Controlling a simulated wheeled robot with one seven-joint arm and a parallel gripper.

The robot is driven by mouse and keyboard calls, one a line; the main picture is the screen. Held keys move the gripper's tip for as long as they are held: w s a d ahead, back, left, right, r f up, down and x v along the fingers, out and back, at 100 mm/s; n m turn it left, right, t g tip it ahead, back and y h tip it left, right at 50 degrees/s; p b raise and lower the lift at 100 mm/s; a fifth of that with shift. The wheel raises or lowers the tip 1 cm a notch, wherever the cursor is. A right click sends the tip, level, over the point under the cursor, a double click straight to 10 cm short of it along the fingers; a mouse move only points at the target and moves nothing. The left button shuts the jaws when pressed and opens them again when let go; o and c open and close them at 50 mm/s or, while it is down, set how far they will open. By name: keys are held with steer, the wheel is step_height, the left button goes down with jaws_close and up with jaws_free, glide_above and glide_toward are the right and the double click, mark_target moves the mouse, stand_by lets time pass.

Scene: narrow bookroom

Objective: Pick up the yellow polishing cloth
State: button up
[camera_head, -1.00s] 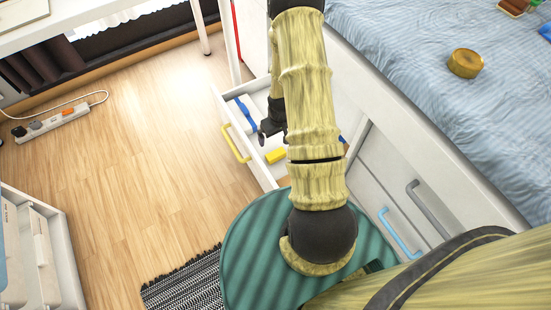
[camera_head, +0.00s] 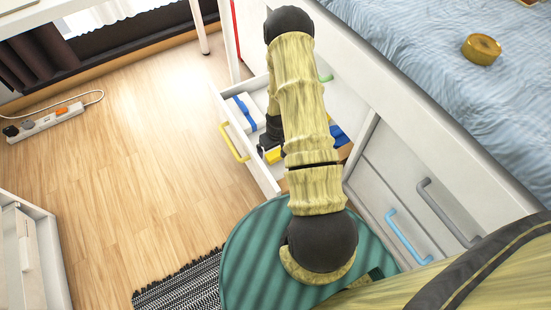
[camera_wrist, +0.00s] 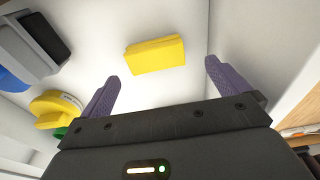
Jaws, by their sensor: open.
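The yellow polishing cloth (camera_wrist: 155,55) shows in the wrist view as a folded rectangular block lying on the white drawer floor. It lies ahead of my gripper (camera_wrist: 162,72), roughly between the lines of the two purple fingers and apart from them. The fingers are spread and empty. In the head view, my gripper (camera_head: 266,148) is down inside the open white drawer (camera_head: 262,176), which has a yellow handle. A bit of the yellow cloth (camera_head: 273,156) shows beside the gripper there; my arm hides part of the drawer.
A yellow round item (camera_wrist: 56,104) and a grey-black item (camera_wrist: 33,42) lie left of the cloth in the wrist view. A white box with a blue band (camera_head: 245,113) sits at the drawer's far end. Drawer walls stand close around. A green stool (camera_head: 250,250) is below my arm.

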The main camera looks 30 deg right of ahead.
mark_target(276, 153)
steer(key=shift+s+d+f, duration=0.1)
steer(key=f+b, duration=0.4)
steer(key=f, duration=0.1)
steer(key=shift+w+d+f, duration=0.1)
steer(key=shift+w+f, duration=0.05)
steer(key=shift+w, duration=0.05)
stand_by(0.4)
steer(key=c, duration=1.1)
